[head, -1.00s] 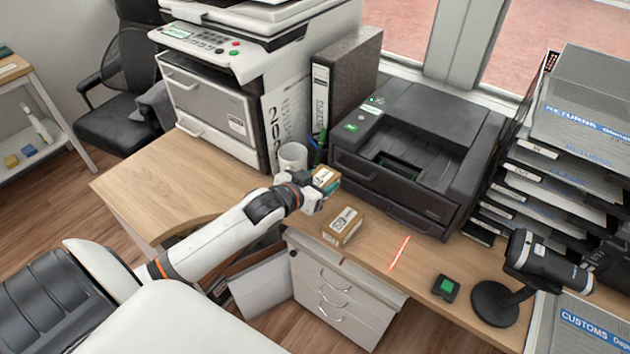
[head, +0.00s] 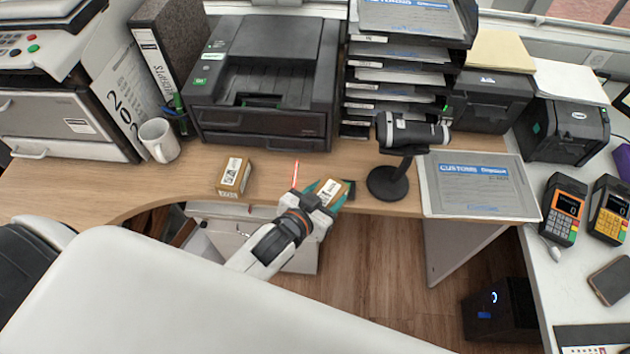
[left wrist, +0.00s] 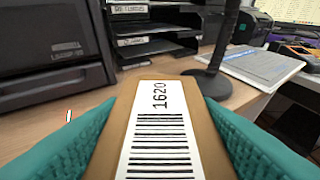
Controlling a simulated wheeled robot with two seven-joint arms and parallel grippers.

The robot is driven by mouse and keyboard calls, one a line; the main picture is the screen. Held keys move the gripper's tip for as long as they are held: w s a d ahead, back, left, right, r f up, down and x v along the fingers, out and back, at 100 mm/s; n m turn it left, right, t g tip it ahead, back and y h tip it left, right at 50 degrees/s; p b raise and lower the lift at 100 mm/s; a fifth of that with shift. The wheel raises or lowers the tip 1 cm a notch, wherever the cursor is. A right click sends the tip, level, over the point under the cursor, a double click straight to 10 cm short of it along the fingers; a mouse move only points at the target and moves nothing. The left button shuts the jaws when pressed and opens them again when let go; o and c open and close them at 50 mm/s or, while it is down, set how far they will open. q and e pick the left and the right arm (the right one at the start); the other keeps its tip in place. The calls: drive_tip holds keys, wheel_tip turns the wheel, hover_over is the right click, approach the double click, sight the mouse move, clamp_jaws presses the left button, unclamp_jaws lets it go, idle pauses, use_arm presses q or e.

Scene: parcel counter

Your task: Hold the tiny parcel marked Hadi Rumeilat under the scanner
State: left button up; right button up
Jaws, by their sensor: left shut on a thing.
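My left gripper (head: 328,196) is shut on a small brown parcel (head: 334,188) with a white label, held at the counter's front edge. In the left wrist view the parcel (left wrist: 110,160) sits between the teal finger pads, its label showing a barcode and "1620"; I cannot read a name. The black scanner (head: 412,131) stands on a round base (head: 389,184) to the right of the gripper. Its stand also shows ahead in the left wrist view (left wrist: 217,62). A red light line (head: 295,173) lies on the counter left of the held parcel. My right gripper is out of view.
Another small parcel (head: 234,175) stands on the counter to the left, near a white mug (head: 159,140). A black printer (head: 262,85) and a stack of paper trays (head: 395,80) stand behind. A customs folder (head: 475,187) lies right of the scanner.

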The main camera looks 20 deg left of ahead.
use_arm(q)
drive_tip(key=w, duration=0.2)
drive_tip(key=w+a+b, duration=0.1)
drive_tip(key=w, duration=0.2)
drive_tip(key=w+a+b, duration=0.1)
drive_tip(key=w, duration=0.1)
drive_tip(key=shift+w, duration=0.2)
drive_tip(key=shift+s, duration=0.15)
